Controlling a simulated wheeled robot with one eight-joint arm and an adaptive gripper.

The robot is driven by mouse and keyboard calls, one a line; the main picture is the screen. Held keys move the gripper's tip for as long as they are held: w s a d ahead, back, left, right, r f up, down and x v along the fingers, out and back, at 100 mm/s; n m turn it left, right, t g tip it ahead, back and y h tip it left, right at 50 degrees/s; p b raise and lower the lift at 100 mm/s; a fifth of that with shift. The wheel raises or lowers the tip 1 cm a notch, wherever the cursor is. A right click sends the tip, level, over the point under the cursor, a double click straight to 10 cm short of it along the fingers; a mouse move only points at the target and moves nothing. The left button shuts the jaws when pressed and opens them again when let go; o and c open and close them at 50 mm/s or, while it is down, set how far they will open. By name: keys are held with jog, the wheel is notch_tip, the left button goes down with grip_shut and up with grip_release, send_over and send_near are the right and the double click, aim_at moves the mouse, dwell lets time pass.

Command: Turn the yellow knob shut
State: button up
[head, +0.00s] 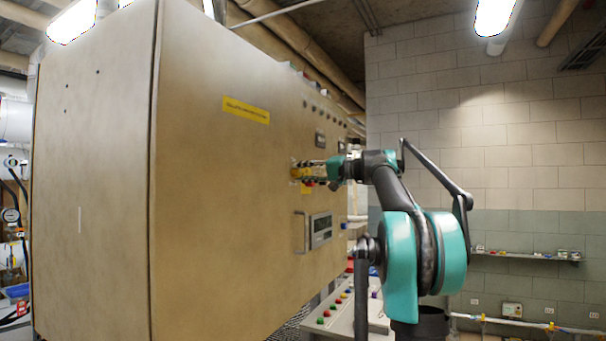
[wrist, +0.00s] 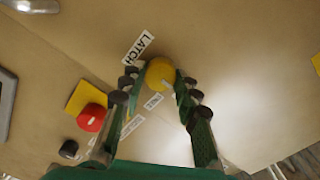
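The yellow knob (wrist: 160,73) is round and sits on the tan panel in the wrist view, with a small pale mark on its lower right. A white label reading LATCH (wrist: 138,47) is at its upper left, and another small label (wrist: 153,101) is just below it. My gripper (wrist: 160,82) has one green finger on each side of the knob, with the tips close against its sides; it looks shut on it.
In the wrist view a red button (wrist: 91,117) on a yellow plate and a black knob (wrist: 69,149) lie to the lower left. A metal handle (wrist: 30,5) is at the upper left. The big tan cabinet (head: 230,190) fills the head view's left; open room lies right of my arm.

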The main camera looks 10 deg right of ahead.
jog(key=o, duration=0.4)
jog(key=shift+c, duration=0.2)
jog(key=v, duration=1.2)
